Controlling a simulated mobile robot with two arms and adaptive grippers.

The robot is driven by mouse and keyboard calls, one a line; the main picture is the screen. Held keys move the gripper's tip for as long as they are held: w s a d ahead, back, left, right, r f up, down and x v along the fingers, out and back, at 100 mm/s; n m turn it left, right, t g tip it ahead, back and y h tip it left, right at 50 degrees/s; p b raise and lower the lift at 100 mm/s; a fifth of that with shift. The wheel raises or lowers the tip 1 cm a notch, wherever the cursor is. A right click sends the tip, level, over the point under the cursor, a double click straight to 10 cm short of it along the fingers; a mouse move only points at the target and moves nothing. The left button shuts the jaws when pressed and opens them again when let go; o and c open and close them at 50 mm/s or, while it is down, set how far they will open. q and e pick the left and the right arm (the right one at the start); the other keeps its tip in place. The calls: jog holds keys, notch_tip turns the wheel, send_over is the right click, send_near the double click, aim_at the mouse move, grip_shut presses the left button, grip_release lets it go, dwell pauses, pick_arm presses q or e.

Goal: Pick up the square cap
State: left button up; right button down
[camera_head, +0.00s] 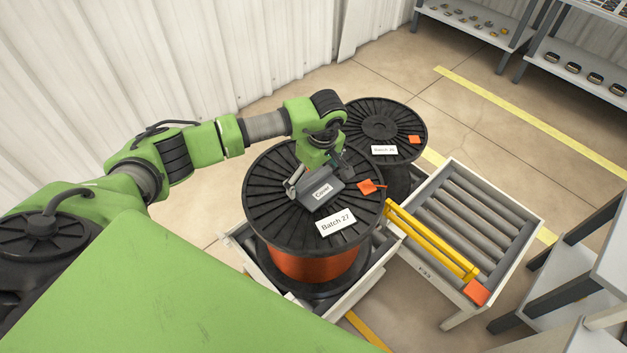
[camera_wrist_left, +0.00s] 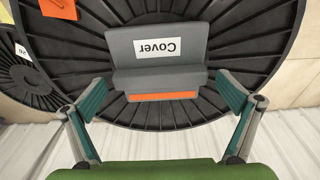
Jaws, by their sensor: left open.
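The square cap is a grey block with a white "Cover" label (camera_head: 322,191). It sits on top of the black ribbed spool flange (camera_head: 268,215), near its middle. In the left wrist view the cap (camera_wrist_left: 155,46) is stepped, with an orange strip along its near side. My left gripper (camera_head: 320,180) is over the spool at the cap. In the left wrist view its two teal-padded fingers (camera_wrist_left: 160,96) are spread wide, one toward each side of the cap. No contact with the cap is visible, and nothing is held. My right gripper is not in view.
The spool of copper wire, labelled "Batch 27" (camera_head: 335,222), stands on a roller stand. An orange tag (camera_head: 371,186) lies on its flange. A second black spool (camera_head: 390,118) stands behind. A roller conveyor (camera_head: 470,215) with a yellow bar (camera_head: 432,240) is at right. A corrugated wall is at left.

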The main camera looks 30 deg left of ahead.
pick_arm(q)
jog(key=shift+f, duration=0.4)
jog(key=c, duration=1.1)
jog(key=shift+r, duration=0.15)
